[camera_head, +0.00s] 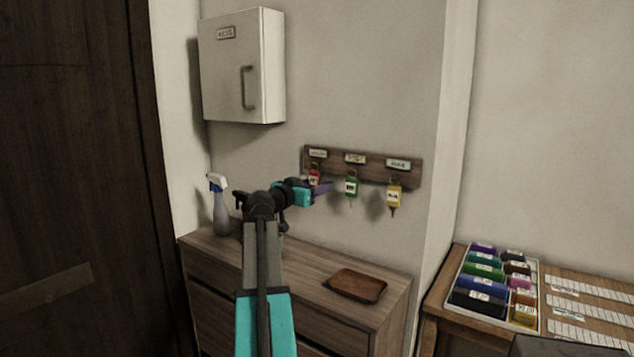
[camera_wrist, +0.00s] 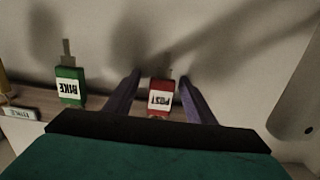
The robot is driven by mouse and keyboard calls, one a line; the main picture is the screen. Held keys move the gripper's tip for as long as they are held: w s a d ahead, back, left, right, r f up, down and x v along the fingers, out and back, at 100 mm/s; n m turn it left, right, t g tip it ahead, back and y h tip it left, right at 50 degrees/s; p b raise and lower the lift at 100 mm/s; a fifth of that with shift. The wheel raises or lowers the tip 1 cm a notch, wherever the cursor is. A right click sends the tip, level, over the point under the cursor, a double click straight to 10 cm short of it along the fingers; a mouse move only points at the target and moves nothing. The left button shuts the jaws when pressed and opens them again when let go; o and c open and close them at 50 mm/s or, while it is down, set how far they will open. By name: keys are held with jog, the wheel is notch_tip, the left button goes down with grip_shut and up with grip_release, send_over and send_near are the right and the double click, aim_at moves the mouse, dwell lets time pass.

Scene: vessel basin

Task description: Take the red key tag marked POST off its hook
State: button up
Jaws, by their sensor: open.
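The red key tag (camera_head: 314,178) hangs at the left end of a wooden hook board (camera_head: 375,171) on the wall. In the wrist view the red tag (camera_wrist: 160,97) reads POST, upside down, and sits between my two fingers. My gripper (camera_head: 322,189) is open, with one purple finger on each side of the tag and a visible gap on both sides. The tag's hook is hidden in the wrist view.
A green tag (camera_head: 352,185), marked BIKE in the wrist view (camera_wrist: 68,88), hangs beside the red one. A yellow tag (camera_head: 394,195) hangs at the right. A brown tray (camera_head: 355,286) and spray bottle (camera_head: 220,205) stand on the dresser below. A white cabinet (camera_head: 243,67) hangs above.

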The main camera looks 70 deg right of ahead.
jog(key=c, duration=1.1)
jog(key=shift+r, duration=0.1)
